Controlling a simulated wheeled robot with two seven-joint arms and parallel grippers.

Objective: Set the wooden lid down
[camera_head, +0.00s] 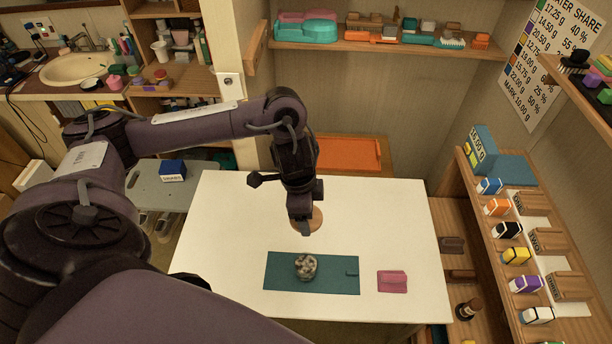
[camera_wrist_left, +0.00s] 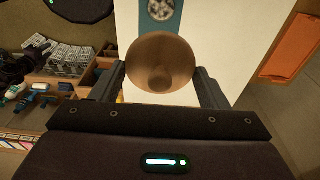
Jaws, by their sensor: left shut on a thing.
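The round brown wooden lid (camera_wrist_left: 160,62) is between the two fingers of my left gripper (camera_wrist_left: 162,85), seen from above in the left wrist view. In the head view the lid (camera_head: 314,219) shows partly behind my left gripper (camera_head: 303,226), over the white table toward its far side. The gripper is shut on the lid. The gap between lid and table is hard to judge. A jar-like pot with pale contents (camera_head: 306,266) stands on a teal mat (camera_head: 335,279), nearer the table's front than the lid. My right gripper is in neither view.
The table's right part and left part are bare. An orange tray (camera_head: 347,153) lies behind the table. A shelf with several coloured boxes (camera_head: 516,255) stands at the right.

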